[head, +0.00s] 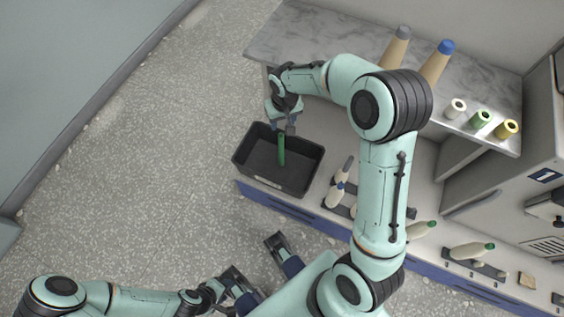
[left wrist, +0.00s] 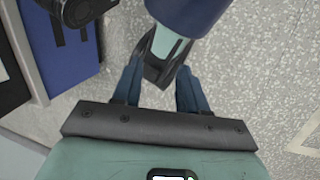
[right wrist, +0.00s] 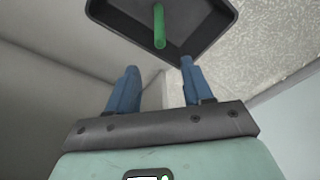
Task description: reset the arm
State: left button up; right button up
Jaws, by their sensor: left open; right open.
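My right gripper (head: 284,126) is at the far edge of a black tray (head: 302,188), close to a green bobbin (head: 281,150) in it. In the right wrist view, the blue fingers (right wrist: 158,74) are apart with nothing between them. The green bobbin (right wrist: 159,27) and the tray (right wrist: 205,38) lie beyond the fingertips. I cannot tell whether the bobbin touches the tray floor along its length. My left gripper (head: 238,288) is low at the left of my base, over the floor. The left wrist view shows its fingers (left wrist: 157,72) apart and empty.
A marble shelf holds two large cones, one grey-tipped (head: 397,48) and one blue-tipped (head: 437,64), and white (head: 455,108), green (head: 481,119) and yellow (head: 506,129) spools. Several pale bobbins lie on the lower bench, including a green-tipped one (head: 472,250). The speckled floor at left is clear.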

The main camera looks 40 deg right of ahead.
dwell(0.5)
jog(key=s+a+f+g+y+p, duration=0.1)
jog(key=s+a+f+y+p, duration=0.2)
jog(key=s+a+f+p, duration=0.7)
jog(key=s+a+f, duration=0.1)
jog(key=s+a, duration=0.3)
jog(key=s+a+f+g+y+p, duration=0.1)
jog(key=s+a, duration=0.3)
jog(key=s, duration=0.7)
jog(key=shift+p+x, duration=0.45)
jog(key=shift+x, duration=0.55)
jog(key=shift+c, duration=0.8)
jog(key=shift+a, duration=0.1)
